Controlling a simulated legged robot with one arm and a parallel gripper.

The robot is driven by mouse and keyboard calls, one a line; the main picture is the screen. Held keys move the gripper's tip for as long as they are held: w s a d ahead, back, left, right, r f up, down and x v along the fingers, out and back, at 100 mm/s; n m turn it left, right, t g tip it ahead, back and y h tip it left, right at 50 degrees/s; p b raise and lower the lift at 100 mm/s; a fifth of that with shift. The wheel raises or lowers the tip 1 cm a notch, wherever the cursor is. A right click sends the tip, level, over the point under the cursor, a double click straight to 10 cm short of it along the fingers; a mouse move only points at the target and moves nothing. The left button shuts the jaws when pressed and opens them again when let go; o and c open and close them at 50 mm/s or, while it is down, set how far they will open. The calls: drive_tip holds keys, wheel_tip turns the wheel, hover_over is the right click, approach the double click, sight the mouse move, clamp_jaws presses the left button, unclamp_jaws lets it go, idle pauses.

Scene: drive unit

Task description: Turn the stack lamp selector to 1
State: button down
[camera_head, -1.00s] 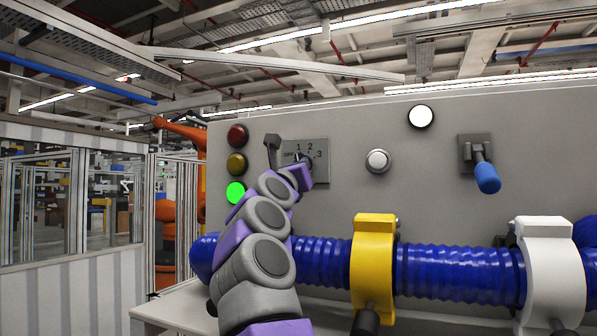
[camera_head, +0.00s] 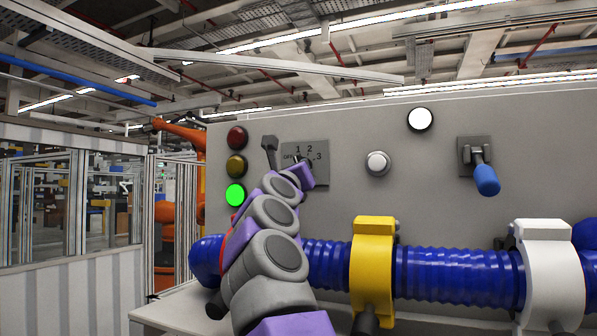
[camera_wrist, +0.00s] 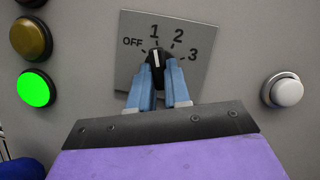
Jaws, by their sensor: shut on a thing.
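The stack lamp selector (camera_wrist: 155,58) is a black knob with a white pointer line on a grey plate (camera_wrist: 192,26) marked OFF, 1, 2 and 3. In the wrist view the pointer line stands nearly upright, toward the 1. My gripper (camera_wrist: 158,78) has its two blue fingers shut on the knob, one on each side. In the head view the plate (camera_head: 292,150) shows above my arm, and my gripper (camera_head: 302,166) covers most of the knob. The stack lamps are red (camera_head: 237,138), amber (camera_head: 236,163) and green (camera_head: 235,194); only the green is lit.
Right of the plate are a silver push button (camera_head: 378,163), a lit white round lamp (camera_head: 420,118) and a blue-handled lever (camera_head: 486,178). A blue corrugated hose (camera_head: 450,274) with a yellow clamp (camera_head: 372,265) and a white clamp (camera_head: 548,270) runs below.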

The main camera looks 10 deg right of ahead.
drive_tip(key=shift+a, duration=0.1)
drive_tip(key=c, duration=1.5)
unclamp_jaws()
drive_tip(key=o, duration=0.4)
drive_tip(key=shift+a, duration=0.2)
drive_tip(key=b+v, duration=0.7)
drive_tip(key=v, duration=1)
drive_tip(key=shift+a+f, duration=0.15)
drive_tip(key=shift+f, duration=0.05)
